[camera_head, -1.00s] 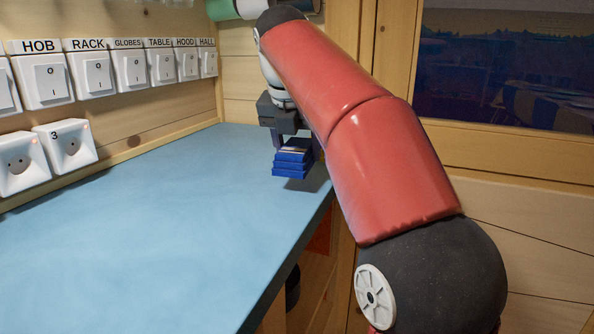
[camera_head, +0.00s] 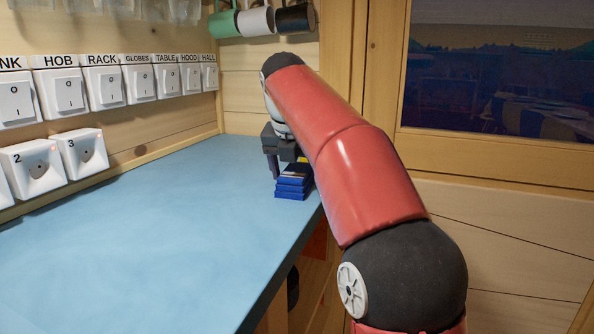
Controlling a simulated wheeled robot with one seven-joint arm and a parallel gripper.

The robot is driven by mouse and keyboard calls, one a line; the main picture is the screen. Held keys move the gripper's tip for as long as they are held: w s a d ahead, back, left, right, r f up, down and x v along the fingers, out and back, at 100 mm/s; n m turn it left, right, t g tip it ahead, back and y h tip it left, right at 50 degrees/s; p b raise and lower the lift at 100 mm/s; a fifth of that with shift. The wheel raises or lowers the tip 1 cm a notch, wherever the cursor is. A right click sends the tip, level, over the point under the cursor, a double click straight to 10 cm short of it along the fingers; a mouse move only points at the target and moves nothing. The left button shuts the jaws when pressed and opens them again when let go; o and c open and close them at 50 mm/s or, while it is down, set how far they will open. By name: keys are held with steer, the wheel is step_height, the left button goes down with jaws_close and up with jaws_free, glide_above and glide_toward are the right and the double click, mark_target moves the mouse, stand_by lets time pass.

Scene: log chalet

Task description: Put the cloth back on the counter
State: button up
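The counter (camera_head: 150,235) has a pale blue top and runs along the left wall to the far corner. My gripper (camera_head: 286,170) points down over its far right end, at a small stack of blue packets (camera_head: 292,188). One dark finger shows at the left of the stack. The other side is largely hidden by my red arm, so I cannot tell whether the fingers are open or touch the stack. A small yellow patch (camera_head: 303,159) shows beside the gripper; I cannot tell what it is. I cannot make out a cloth.
Labelled switches (camera_head: 104,87) and sockets (camera_head: 86,152) line the left wall. Several mugs (camera_head: 256,20) hang above the far corner. A dark window (camera_head: 500,70) is at the right. Most of the counter top is bare. Its front edge drops to wooden cabinets.

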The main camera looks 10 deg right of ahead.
mark_target(295, 175)
steer(key=v, duration=0.7)
steer(key=shift+s+d+r, duration=0.1)
steer(key=shift+s+r, duration=0.1)
steer(key=shift+r, duration=0.1)
